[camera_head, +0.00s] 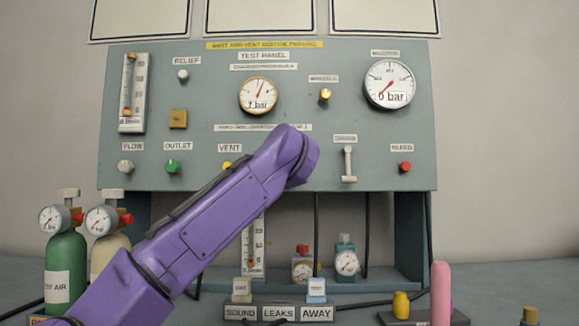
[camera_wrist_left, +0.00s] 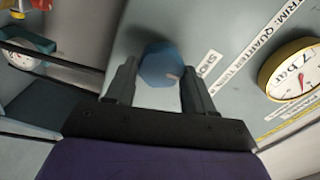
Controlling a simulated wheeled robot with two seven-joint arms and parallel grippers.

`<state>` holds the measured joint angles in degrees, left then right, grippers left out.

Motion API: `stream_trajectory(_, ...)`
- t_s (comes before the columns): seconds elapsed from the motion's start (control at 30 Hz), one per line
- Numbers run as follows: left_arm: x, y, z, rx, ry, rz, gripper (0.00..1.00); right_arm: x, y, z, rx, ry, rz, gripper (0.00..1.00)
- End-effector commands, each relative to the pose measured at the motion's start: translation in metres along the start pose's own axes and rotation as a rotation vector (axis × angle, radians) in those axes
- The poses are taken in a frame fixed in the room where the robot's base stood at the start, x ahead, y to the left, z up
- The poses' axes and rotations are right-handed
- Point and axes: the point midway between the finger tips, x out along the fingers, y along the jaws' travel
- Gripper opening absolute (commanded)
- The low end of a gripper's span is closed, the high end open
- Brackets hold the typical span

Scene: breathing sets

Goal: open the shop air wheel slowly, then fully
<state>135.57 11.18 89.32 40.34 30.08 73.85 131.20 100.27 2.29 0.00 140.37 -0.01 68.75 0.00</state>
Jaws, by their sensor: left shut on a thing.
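The wheel is a blue faceted knob (camera_wrist_left: 161,62) on the grey test panel (camera_head: 215,80), with a pale mark on its face, in the left wrist view. A partly covered label starting "SHO" (camera_wrist_left: 210,63) is beside it. My left gripper (camera_wrist_left: 159,72) has one dark finger on each side of the knob and is shut on it. In the head view my purple left arm reaches up to the panel and hides the knob and the gripper. My right gripper is in neither view.
The middle gauge (camera_head: 258,95) reads 7 bar and the right gauge (camera_head: 389,85) 0 bar. A lever (camera_head: 348,164) and a red bleed knob (camera_head: 405,166) are right of my arm. A green cylinder (camera_head: 66,270) stands at lower left.

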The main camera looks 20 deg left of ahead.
Motion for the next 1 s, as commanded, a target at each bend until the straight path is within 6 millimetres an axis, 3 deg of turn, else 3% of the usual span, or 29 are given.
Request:
stream_trajectory(0.03,0.001,0.004,0.0,-0.003,-0.001,0.008,0.23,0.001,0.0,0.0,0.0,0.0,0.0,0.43)
stream_trajectory(0.07,0.001,0.004,0.0,-0.003,-0.001,0.008,0.63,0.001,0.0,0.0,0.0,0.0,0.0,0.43)
stream_trajectory(0.1,0.001,0.004,0.0,-0.003,-0.001,0.008,0.76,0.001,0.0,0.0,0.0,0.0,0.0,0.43)
stream_trajectory(0.13,0.001,0.003,0.0,-0.002,-0.001,0.007,0.79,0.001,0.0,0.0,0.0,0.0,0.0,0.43)
stream_trajectory(0.47,-0.005,0.002,0.0,0.0,0.0,0.002,0.79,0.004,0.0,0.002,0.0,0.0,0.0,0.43)
stream_trajectory(0.8,-0.08,0.004,0.001,0.0,0.001,0.001,0.79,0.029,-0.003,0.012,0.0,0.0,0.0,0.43)
stream_trajectory(1.0,-0.103,0.002,0.0,-0.001,-0.001,0.003,0.79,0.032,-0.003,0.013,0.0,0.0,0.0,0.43)
